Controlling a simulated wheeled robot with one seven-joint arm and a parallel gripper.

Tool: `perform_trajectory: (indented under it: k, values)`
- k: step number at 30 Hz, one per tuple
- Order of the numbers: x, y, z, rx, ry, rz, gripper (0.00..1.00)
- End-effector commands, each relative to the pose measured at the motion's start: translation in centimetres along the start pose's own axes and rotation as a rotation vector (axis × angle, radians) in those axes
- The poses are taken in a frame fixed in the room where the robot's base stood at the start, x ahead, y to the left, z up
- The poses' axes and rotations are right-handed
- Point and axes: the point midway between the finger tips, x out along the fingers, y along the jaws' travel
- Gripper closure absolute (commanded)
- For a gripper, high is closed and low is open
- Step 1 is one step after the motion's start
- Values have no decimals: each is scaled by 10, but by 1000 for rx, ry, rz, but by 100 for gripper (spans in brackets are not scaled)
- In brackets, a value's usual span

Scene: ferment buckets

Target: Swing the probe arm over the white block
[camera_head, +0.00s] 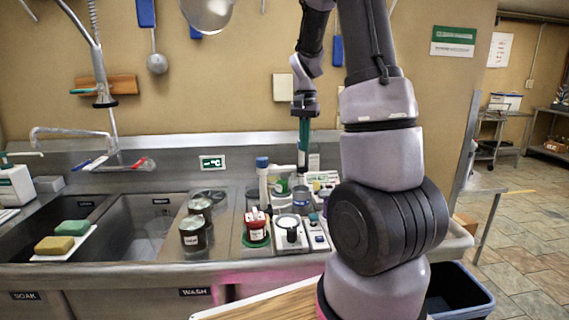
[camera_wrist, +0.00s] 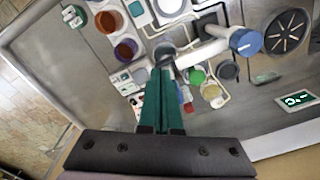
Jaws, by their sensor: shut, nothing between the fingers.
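The probe arm (camera_wrist: 203,54) is a white bar in the wrist view. It runs left from a post with a blue cap (camera_wrist: 247,42) to a dark end close to my fingertips. In the head view the white post (camera_head: 263,186) stands left of my gripper. My gripper (camera_head: 303,172) points down over the crowded counter, its teal fingers shut and empty. They also show in the wrist view (camera_wrist: 163,75), with their tips beside the dark end; I cannot tell whether they touch it. Several pale pieces lie around, and I cannot tell which is the white block.
A red-topped jar (camera_head: 256,228) stands at the front of the counter, and dark jars (camera_head: 194,238) stand to its left. The sink basin (camera_head: 135,235) lies further left. A round black vent (camera_wrist: 287,32) is right of the post in the wrist view.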

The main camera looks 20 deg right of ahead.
Motion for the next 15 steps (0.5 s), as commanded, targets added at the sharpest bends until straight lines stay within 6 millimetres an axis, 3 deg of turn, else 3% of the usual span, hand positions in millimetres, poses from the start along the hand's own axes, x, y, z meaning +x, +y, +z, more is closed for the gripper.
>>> perform_trajectory:
  k: [6, 15]
  values:
    - [0, -6, -15, 1, 1, 0, 100]
    - [0, -6, -15, 0, 1, 0, 100]
